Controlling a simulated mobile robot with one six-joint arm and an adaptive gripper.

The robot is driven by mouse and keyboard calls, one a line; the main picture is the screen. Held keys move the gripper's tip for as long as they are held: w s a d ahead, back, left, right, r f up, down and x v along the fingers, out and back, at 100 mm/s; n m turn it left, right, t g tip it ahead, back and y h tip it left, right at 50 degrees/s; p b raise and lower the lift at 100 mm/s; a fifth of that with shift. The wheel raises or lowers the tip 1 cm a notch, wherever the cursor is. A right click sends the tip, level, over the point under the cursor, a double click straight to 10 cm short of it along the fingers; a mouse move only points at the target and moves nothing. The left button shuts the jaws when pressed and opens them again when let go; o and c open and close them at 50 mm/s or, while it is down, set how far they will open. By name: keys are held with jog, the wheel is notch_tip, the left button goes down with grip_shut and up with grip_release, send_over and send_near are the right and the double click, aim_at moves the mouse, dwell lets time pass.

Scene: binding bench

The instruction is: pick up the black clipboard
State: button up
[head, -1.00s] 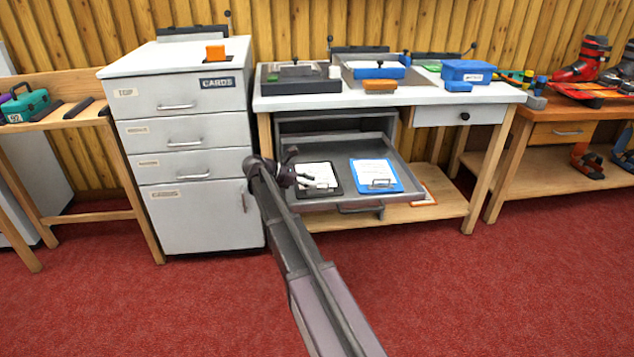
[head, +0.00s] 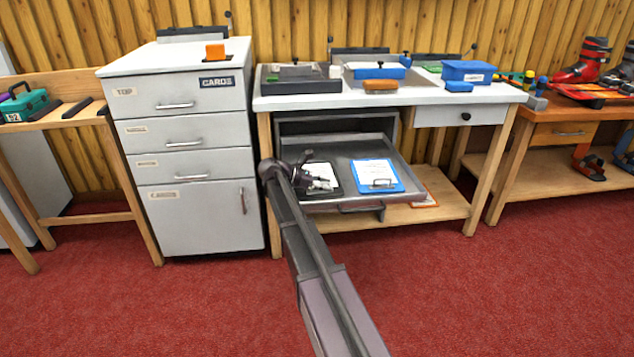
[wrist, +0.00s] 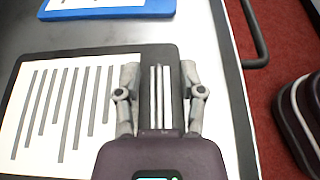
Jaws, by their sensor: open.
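The black clipboard (head: 325,171), with a white sheet on it, lies in the pulled-out grey drawer (head: 405,165) under the bench. My gripper (head: 321,184) is over it and hides part of it in the head view. In the wrist view the clipboard (wrist: 70,100) fills the left and centre, with dark lines on its sheet. My open gripper (wrist: 160,72) has one finger on each side of the clipboard's metal clip. I cannot tell whether the fingers touch the board or hang above it.
A blue clipboard (head: 376,174) lies to the right in the same drawer, and its edge shows in the wrist view (wrist: 95,10). The drawer's front rim and handle (wrist: 252,35) are close on the right there. A grey cabinet (head: 200,210) stands left of the drawer.

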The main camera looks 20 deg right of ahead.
dwell(0.4)
grip_shut()
jog(key=shift+r, duration=0.1)
notch_tip(320, 180, up, 3)
jog(key=p, duration=0.3)
jog(key=shift+r, duration=0.1)
jog(key=shift+s+r+p, duration=0.1)
jog(key=shift+r+p, duration=0.25)
jog(key=shift+p, duration=0.25)
jog(key=s+a, duration=0.3)
jog(key=s, duration=1.2)
jog(key=shift+s+r+p, duration=0.25)
jog(key=shift+r+p, duration=0.15)
jog(key=shift+r, duration=0.05)
